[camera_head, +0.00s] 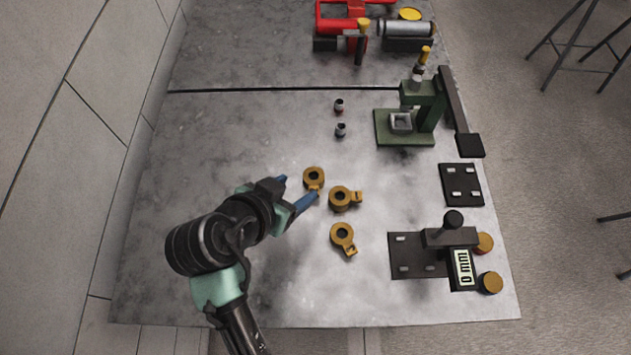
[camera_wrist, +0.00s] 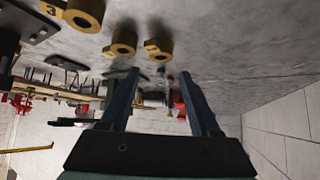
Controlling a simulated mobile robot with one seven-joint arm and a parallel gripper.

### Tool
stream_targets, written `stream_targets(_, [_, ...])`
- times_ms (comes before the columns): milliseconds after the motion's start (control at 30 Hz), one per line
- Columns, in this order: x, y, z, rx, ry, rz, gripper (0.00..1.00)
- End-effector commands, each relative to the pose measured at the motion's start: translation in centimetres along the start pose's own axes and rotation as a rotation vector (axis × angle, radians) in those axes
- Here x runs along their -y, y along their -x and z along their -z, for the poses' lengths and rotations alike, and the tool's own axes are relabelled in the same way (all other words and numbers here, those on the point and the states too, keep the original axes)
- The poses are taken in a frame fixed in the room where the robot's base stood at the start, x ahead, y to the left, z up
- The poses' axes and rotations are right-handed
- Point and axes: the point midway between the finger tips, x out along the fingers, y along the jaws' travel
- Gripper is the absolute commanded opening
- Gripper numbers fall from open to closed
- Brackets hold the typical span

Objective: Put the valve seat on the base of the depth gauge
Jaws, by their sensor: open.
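Three brass rings with side tabs lie on the grey table, and I take them for valve seats: a far ring (camera_head: 314,174), a middle ring (camera_head: 336,202) and a near ring (camera_head: 342,232). In the wrist view they show along the top as the far ring (camera_wrist: 158,46), the middle ring (camera_wrist: 122,46) and the near ring, tab marked 3 (camera_wrist: 88,10). My gripper (camera_head: 298,187) is open and empty beside the far ring; one blue finger overlaps its tab in the head view. The depth gauge (camera_head: 450,237) stands at right, reading 0 mm; its dark flat base (camera_head: 420,268) is bare at left.
A green press (camera_head: 405,135) stands at the back right, with two small dark-and-grey parts (camera_head: 340,130) left of it. Table between rings and gauge is clear.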

Motion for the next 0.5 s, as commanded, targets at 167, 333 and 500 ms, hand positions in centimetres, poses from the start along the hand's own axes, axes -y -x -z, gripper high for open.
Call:
stream_targets(167, [0.0, -3.2, 0.1, 0.000, 0.000, 0.000, 0.63])
stream_targets(333, [0.1, -4.4, 0.1, 0.000, -0.001, 0.002, 0.63])
stream_targets(500, [0.1, -6.0, 0.0, 0.001, 0.000, 0.002, 0.63])
